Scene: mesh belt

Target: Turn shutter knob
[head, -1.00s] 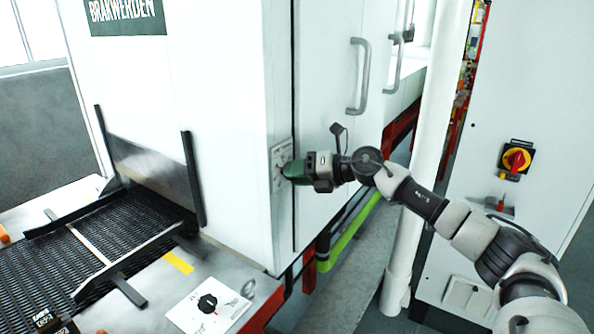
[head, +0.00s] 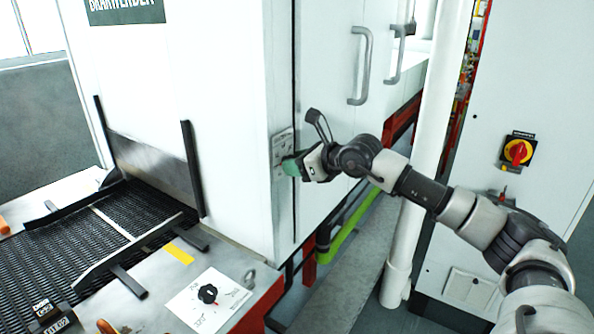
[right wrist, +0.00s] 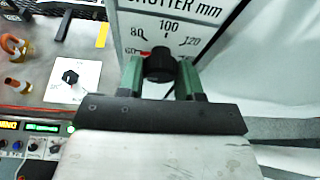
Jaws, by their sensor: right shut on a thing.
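The shutter knob (right wrist: 158,64) is black and round, on a white scale plate (right wrist: 178,30) lettered "SHUTTER mm". Figures 80, 100 and 120 show around it; a red mark lies by its left side. In the head view the plate (head: 280,142) is on the narrow front face of the white machine housing, and the knob is hidden by my gripper. My right gripper (head: 289,167) has green fingers, seen on both sides of the knob in the right wrist view (right wrist: 160,76), shut on it. The knob's pointer cannot be made out. My left gripper is not in view.
A second black knob (head: 207,293) sits on a white plate on the metal table. The dark mesh belt (head: 110,235) runs into the housing at left. Door handles (head: 361,65), a white pipe (head: 432,130) and a cabinet with a red-yellow switch (head: 518,151) stand at right.

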